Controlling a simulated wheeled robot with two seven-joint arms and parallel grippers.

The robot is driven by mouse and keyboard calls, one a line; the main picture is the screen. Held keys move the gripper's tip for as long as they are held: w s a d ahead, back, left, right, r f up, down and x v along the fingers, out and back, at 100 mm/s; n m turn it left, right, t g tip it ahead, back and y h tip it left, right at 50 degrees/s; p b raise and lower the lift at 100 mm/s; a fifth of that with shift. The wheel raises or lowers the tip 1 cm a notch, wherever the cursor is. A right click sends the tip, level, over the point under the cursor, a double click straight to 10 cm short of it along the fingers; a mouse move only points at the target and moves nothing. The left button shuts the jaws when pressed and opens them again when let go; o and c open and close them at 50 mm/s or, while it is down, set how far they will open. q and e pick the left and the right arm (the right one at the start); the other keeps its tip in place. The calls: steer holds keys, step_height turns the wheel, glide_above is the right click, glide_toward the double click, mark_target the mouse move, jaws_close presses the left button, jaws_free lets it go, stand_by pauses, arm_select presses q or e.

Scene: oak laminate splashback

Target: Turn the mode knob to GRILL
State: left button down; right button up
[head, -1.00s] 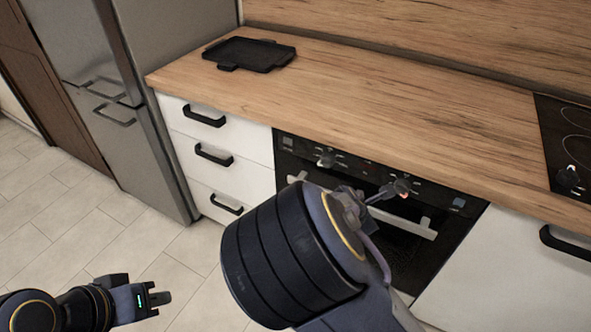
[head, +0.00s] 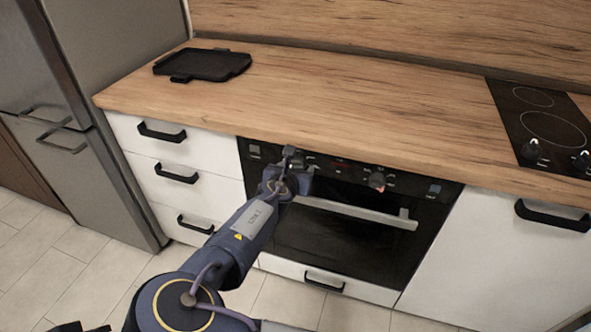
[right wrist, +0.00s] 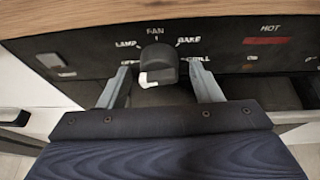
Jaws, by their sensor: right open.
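The mode knob (right wrist: 158,65) is dark, with a white mark at its lower left. It sits on the black oven panel among the labels LAMP, FAN, BAKE and GRILL; the label at lower left is partly hidden by a finger. In the right wrist view, my right gripper (right wrist: 161,84) is open, with one finger on each side of the knob and gaps visible. In the head view my right gripper (head: 287,163) is at the left part of the panel and covers the knob. Only a dark sliver, apparently of my left gripper, shows at the bottom left edge.
Another knob (head: 377,181) with an orange-red glow sits farther right on the panel. The oven handle (head: 365,214) runs below. The wooden worktop (head: 330,100) overhangs the panel and carries a black tray (head: 203,64). A hob (head: 540,125) is at right.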

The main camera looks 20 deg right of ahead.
steer(key=shift+w, duration=0.1)
steer(key=c, duration=1)
steer(key=shift+f, duration=0.1)
